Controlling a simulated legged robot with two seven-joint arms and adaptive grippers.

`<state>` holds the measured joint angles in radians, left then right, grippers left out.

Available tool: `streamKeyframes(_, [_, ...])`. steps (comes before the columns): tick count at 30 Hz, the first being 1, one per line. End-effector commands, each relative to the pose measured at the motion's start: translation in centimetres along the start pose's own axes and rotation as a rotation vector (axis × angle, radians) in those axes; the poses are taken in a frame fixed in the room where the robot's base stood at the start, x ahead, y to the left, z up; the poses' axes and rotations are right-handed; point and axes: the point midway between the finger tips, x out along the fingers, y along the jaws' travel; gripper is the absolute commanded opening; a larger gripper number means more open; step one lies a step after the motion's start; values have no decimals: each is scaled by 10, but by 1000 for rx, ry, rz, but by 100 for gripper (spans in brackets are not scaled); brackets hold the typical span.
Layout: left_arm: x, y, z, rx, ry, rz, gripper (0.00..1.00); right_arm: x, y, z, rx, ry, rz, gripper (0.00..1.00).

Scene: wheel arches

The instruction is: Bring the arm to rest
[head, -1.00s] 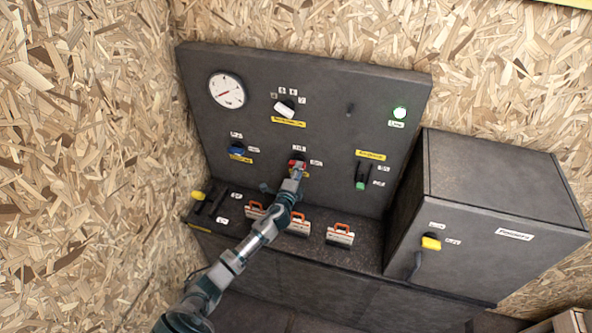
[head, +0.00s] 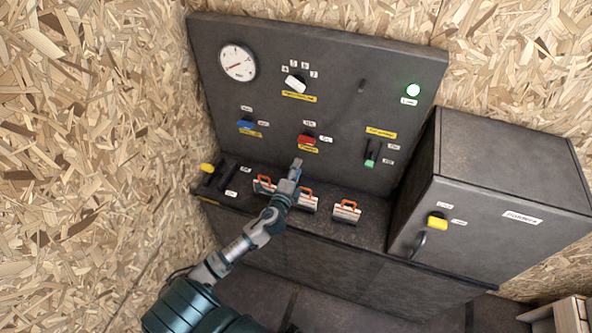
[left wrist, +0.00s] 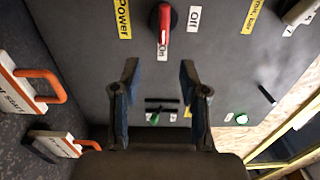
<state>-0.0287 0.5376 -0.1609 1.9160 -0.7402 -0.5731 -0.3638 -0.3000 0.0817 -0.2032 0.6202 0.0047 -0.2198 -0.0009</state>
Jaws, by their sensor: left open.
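My left arm reaches in from the bottom of the head view. Its gripper (head: 295,168) is in front of the dark control panel (head: 335,110), just below the red knob (head: 306,139). In the left wrist view the two fingers (left wrist: 156,85) are spread, with nothing between them. The red knob (left wrist: 164,25) shows there beyond the fingertips, near the labels "Power", "On" and "Off". The gripper is apart from the knob. My right gripper is not in view.
Several orange-handled blocks (head: 346,211) stand on the ledge below the panel, close to my arm. A dark cabinet (head: 500,180) with a yellow knob (head: 437,222) juts out at the right. A green light (head: 412,90) glows at upper right. Chipboard walls (head: 80,120) stand behind and left.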

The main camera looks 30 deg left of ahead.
Motion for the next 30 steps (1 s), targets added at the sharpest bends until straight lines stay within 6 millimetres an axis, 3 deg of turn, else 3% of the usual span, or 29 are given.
streamKeyframes(16, [-3,1,1,-2,-1,2,44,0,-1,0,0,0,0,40])
streamKeyframes(19, [-12,10,-1,-56,-20,36,44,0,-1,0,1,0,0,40])
streamKeyframes(23, [-57,54,-7,-294,-120,207,44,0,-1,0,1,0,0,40])
streamKeyframes(27, [-138,112,-22,-615,-292,495,44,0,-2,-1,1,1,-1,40])
streamKeyframes(30, [-187,136,-34,-759,-389,658,44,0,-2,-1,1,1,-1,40])
